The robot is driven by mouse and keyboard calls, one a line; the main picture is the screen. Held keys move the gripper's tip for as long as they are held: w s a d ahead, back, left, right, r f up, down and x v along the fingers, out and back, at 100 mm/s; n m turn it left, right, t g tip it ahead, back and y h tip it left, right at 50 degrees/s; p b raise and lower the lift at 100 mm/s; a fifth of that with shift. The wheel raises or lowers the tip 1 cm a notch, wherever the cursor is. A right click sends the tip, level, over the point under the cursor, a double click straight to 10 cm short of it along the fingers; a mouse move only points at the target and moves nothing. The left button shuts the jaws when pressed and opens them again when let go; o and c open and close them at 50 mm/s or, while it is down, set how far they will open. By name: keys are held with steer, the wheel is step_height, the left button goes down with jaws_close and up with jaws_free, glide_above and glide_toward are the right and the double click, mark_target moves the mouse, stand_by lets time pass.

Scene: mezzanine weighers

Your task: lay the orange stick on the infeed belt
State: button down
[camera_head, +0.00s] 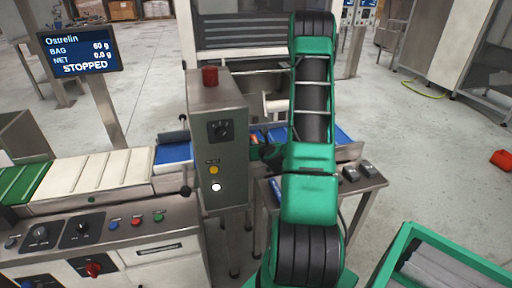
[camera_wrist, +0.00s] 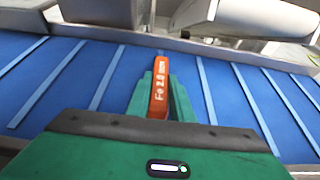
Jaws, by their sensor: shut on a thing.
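The orange stick (camera_wrist: 160,80) stands out in the wrist view, with white marking that reads like "Fe 2.0". My gripper (camera_wrist: 160,92) is shut on it, one green finger on each side, and the stick's far end sticks out past the fingertips. The blue infeed belt (camera_wrist: 100,75) with raised cross bars runs beneath it. I cannot tell whether the stick touches the belt. In the head view a bit of the orange stick (camera_head: 255,137) shows between the grey control box and my arm, and the blue belt (camera_head: 174,153) shows left of the box.
A grey control box (camera_head: 218,145) with a red top button stands close left of my arm. A white roller (camera_wrist: 263,17) hangs beyond the belt in the wrist view. A screen (camera_head: 80,52) reads "STOPPED". A green crate (camera_head: 412,240) sits at lower right.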

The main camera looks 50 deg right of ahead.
steer(key=shift+f, duration=0.25)
steer(key=c, duration=1.6)
jaws_free()
steer(key=shift+o, duration=0.2)
